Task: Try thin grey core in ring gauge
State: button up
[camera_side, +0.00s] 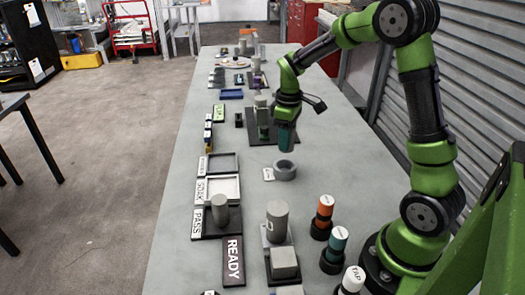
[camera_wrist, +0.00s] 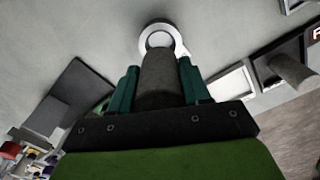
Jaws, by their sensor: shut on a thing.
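My gripper (camera_side: 286,146) has teal fingers and points down above the ring gauge in the side view. In the wrist view my gripper (camera_wrist: 158,85) is shut on a grey core (camera_wrist: 159,78), held between the two fingers. The core is mostly hidden by the fingers in the side view. The ring gauge (camera_side: 285,174) is a grey ring lying on the bench, just below the fingertips. In the wrist view the ring gauge (camera_wrist: 180,45) shows beyond the core's far end, with a pale opening. The core's end looks close to the opening; I cannot tell whether it enters.
A PASS tray (camera_side: 232,232) holds a grey core (camera_side: 219,205). A white SOAK tray (camera_side: 236,197) and a dark tray (camera_side: 236,172) stand behind it. A larger grey cylinder (camera_side: 277,222), orange (camera_side: 325,210) and teal (camera_side: 338,240) capped cylinders stand nearer. A dark plate (camera_side: 258,143) lies behind my gripper.

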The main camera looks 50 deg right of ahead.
dwell(0.4)
jog(key=shift+f, duration=2.5)
jog(key=shift+f, duration=0.6)
jog(key=o, duration=1.3)
notch_tip(320, 180, up, 17)
jog(key=shift+f, duration=0.1)
